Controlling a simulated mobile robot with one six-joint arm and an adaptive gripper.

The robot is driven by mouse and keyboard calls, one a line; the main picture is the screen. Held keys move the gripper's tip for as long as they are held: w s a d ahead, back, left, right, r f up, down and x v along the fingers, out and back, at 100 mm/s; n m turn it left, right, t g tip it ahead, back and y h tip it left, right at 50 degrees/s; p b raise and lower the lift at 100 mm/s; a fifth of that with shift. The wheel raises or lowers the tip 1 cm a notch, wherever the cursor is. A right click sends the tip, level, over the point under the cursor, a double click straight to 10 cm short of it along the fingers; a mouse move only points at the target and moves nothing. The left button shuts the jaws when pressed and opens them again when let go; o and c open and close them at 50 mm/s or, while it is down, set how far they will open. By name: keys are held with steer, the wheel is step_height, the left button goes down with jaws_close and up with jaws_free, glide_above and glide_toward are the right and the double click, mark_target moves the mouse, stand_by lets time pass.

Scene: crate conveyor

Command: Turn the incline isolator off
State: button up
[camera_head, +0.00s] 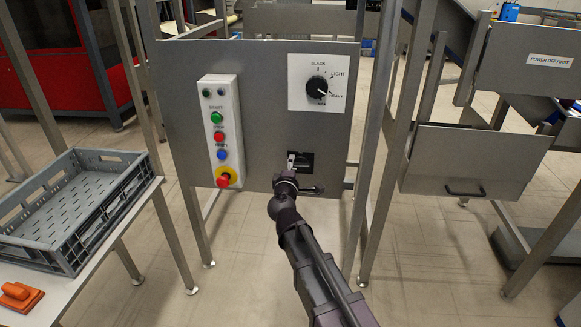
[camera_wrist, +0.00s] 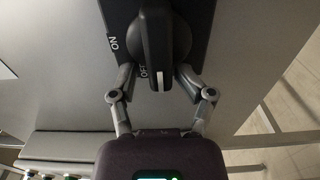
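The isolator is a black rotary switch on a dark plate (camera_head: 307,161), low on the grey panel, partly hidden by my gripper (camera_head: 291,165). In the wrist view its thick black handle (camera_wrist: 157,45) runs up and down the picture. The "ON" label is left of the handle, and "OFF" sits beside its lower end, partly covered. My gripper (camera_wrist: 156,75) is open, with one finger on each side of the handle's lower part. Small gaps seem to show between fingers and handle; I cannot tell whether either touches.
A button box (camera_head: 221,130) with a red stop knob is at the panel's left. A selector dial (camera_head: 317,87) is above the isolator. A grey crate (camera_head: 62,255) and an orange object (camera_head: 19,296) lie on the left table.

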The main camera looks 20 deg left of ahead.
steer(key=shift+s, duration=0.25)
steer(key=v, duration=1.1)
steer(key=shift+s+d, duration=0.2)
steer(key=shift+s, duration=0.15)
stand_by(0.4)
steer(key=w+d+f+m+g+h, duration=0.2)
steer(key=d+f+m+h, duration=0.15)
steer(key=d, duration=0.45)
steer(key=w+d+f+m+g+h, duration=0.2)
steer(key=d+m, duration=0.2)
steer(key=d, duration=0.5)
steer(key=w+d+f+m+g+h, duration=0.2)
steer(key=d+f+m+h, duration=0.15)
steer(key=d, duration=0.45)
steer(key=s+d+f+m+g+y+p, duration=0.1)
steer(key=s+d+f+m+g+y, duration=0.1)
steer(key=s+d+f+m+g, duration=0.3)
steer(key=s+d+m+g+y, duration=0.1)
steer(key=s+d+g, duration=0.15)
steer(key=d, duration=0.45)
steer(key=s+d+f+m+g+y+p, duration=0.1)
steer(key=s+d+f+m+g+y, duration=0.1)
steer(key=s+d+f+m+g, duration=0.3)
step_height(320, 180, up, 40)
steer(key=w+n+p, duration=0.1)
steer(key=p, duration=3.7)
steer(key=shift+w+d+r+t, duration=0.15)
steer(key=shift+w+d+t, duration=0.05)
steer(key=shift+d+t, duration=0.25)
